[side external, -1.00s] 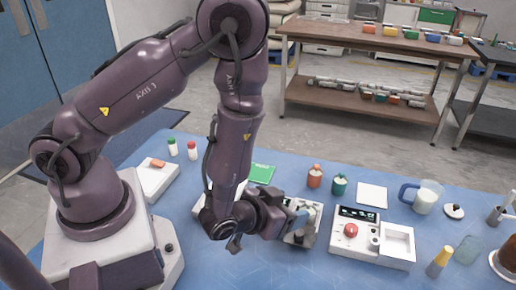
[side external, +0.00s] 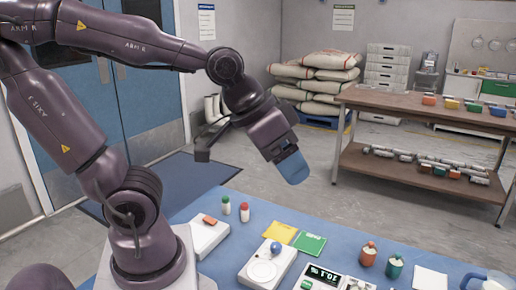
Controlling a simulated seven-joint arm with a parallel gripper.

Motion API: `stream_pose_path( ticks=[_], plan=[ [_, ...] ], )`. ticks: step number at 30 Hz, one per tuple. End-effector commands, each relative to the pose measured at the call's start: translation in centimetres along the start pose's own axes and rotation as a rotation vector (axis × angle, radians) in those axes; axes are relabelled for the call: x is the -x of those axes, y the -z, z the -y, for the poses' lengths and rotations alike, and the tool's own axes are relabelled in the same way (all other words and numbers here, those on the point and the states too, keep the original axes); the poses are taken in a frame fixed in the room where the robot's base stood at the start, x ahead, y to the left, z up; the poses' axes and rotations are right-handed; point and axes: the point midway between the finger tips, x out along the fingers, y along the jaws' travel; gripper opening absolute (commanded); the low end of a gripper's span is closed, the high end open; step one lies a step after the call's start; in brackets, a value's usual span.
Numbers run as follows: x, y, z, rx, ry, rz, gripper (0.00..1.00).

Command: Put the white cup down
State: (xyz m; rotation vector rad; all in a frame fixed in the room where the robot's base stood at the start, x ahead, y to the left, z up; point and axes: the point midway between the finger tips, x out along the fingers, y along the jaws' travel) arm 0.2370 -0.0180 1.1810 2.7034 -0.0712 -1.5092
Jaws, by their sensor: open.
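My gripper (side external: 291,168), with blue fingertips, is high above the far edge of the blue table and points down to the right. It is open, and I see nothing held in it. Its fingers overlap from this side, so the gap between them does not show. I cannot make out a white cup in this view. A scale with a lit display (side external: 324,275) stands at the bottom edge, and its lower part is cut off. A white device with a blue knob (side external: 258,272) stands left of it.
A white box (side external: 206,238) and two small bottles (side external: 235,210) stand at the left. Yellow (side external: 280,232) and green (side external: 310,244) cards lie behind the device. An orange jar (side external: 368,255), a teal jar (side external: 394,267) and a white sheet (side external: 430,282) are at the right.

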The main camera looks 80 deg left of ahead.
Motion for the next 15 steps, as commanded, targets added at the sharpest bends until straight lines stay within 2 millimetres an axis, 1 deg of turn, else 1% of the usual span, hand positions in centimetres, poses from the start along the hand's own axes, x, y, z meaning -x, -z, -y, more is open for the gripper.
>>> stream_pose_path(
  ticks=[1, 3, 5, 6, 15],
  plan=[
    [1.3, -0.7, 0.6, -0.004, 0.02, 0.008, 0.67],
    [2.4, -1.6, 1.2, -0.01, 0.042, 0.031, 0.67],
    [3.0, -2.2, 1.5, -0.013, 0.055, 0.047, 0.72],
    [3.3, -2.5, 1.6, -0.014, 0.059, 0.052, 0.72],
    [3.5, -2.7, 1.7, -0.015, 0.063, 0.062, 0.72]
  ],
)
